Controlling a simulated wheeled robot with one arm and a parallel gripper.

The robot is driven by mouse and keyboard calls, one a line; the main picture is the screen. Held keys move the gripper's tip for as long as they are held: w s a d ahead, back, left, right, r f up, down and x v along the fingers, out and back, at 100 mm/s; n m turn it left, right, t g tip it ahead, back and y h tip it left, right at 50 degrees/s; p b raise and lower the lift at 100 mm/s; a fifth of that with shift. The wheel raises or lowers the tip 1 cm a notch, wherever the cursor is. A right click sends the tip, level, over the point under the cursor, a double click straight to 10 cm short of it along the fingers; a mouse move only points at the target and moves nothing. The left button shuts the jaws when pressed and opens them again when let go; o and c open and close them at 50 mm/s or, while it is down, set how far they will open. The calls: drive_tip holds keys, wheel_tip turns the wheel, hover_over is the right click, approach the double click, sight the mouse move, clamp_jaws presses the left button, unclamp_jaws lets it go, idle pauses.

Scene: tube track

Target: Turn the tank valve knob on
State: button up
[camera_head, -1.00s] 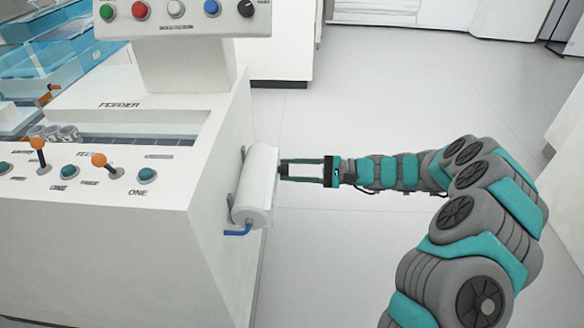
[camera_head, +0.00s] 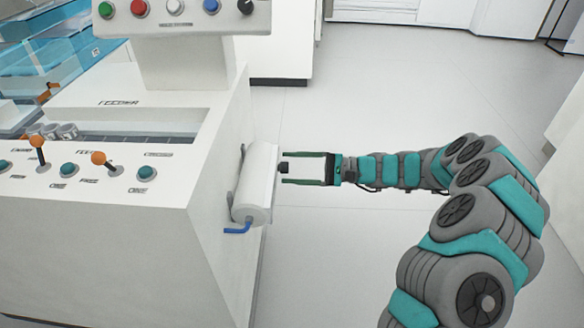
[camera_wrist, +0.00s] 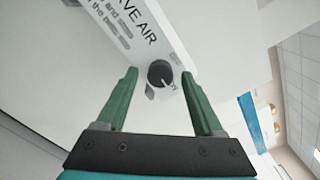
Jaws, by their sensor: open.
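The tank valve knob is a small dark round knob (camera_head: 284,167) on the right face of a white cylindrical tank (camera_head: 258,185), which is mounted on the side of the feeder machine. In the wrist view the knob (camera_wrist: 160,73) shows a pale pointer line and sits between the two green fingertips, slightly beyond them. My gripper (camera_head: 284,168) is open, with one finger on each side of the knob. I cannot tell whether either finger touches it. The tank (camera_wrist: 150,25) carries printed text ending in "VE AIR" in the wrist view.
The white feeder machine (camera_head: 215,160) fills the left, with a button panel (camera_head: 180,20) above and orange levers and teal buttons on its front. A blue pipe (camera_head: 237,229) shows at the tank's lower end. The floor (camera_head: 360,95) behind my arm is clear.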

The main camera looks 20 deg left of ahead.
drive_tip(key=v, duration=0.7)
drive_tip(key=shift+d+b, duration=0.15)
drive_tip(key=shift+b, duration=0.15)
